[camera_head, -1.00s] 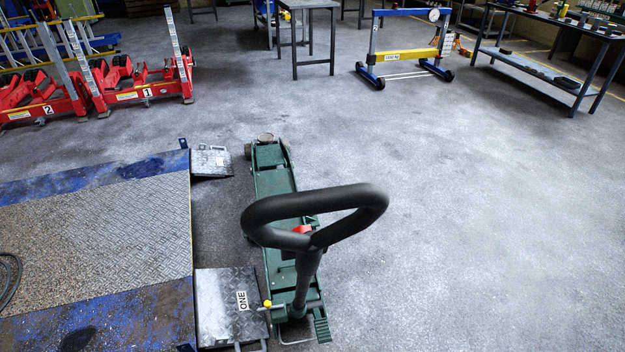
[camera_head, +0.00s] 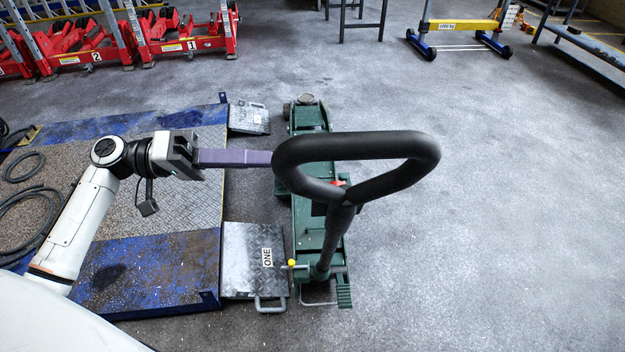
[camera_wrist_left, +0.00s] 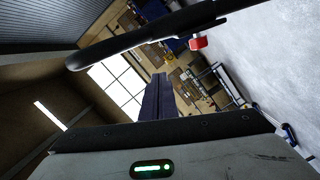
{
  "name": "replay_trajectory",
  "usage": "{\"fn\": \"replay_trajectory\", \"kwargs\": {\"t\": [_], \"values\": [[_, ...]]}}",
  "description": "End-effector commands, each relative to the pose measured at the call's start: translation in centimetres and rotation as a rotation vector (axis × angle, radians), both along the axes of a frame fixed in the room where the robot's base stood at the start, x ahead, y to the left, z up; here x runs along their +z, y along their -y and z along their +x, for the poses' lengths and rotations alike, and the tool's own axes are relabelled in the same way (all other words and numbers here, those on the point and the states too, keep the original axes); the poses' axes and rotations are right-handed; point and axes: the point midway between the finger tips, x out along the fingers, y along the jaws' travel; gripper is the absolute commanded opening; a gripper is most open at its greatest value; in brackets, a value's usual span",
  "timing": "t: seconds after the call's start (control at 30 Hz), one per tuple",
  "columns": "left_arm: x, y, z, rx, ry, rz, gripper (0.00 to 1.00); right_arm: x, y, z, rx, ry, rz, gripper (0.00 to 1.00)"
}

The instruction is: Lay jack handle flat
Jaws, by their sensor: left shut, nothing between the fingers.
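The green trolley jack (camera_head: 309,171) stands on the floor. Its black handle (camera_head: 336,228) is raised, with a large padded loop (camera_head: 408,142) at the top. My left gripper (camera_head: 268,158) has purple fingers, shut and empty, pointing right. In the head view its tips meet the left end of the loop; I cannot tell whether they touch. In the left wrist view the shut fingers (camera_wrist_left: 158,98) lie below the black loop (camera_wrist_left: 140,40), with no grip on it. My right gripper is not in view.
Left of the jack are a plate marked ONE (camera_head: 250,245), a smaller plate (camera_head: 249,118) and a blue-edged platform (camera_head: 150,260). Red jacks (camera_head: 185,43) stand at the back left. A blue and yellow frame (camera_head: 460,27) is at the back. The floor at right is clear.

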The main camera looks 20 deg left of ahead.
Motion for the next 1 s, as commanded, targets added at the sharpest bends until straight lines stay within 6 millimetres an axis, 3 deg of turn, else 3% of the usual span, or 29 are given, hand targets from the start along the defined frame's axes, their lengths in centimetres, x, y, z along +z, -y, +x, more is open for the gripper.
{"fn": "replay_trajectory", "kwargs": {"t": [0.17, 0.6, 0.73, 1.0], "values": [[0.9, 1.3, 0.4, -0.014, 0.013, -0.015, 0.0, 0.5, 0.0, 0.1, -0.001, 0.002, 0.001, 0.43], [0.5, 9.4, 4.1, -0.011, 0.011, -0.016, 0.0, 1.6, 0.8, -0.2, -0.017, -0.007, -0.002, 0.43], [-0.7, 10.3, 2.5, -0.011, 0.007, -0.015, 0.0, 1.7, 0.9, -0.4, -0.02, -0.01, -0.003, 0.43], [-1.6, 11.2, 1.5, -0.01, 0.009, -0.014, 0.0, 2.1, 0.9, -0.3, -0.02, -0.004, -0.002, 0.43]]}}
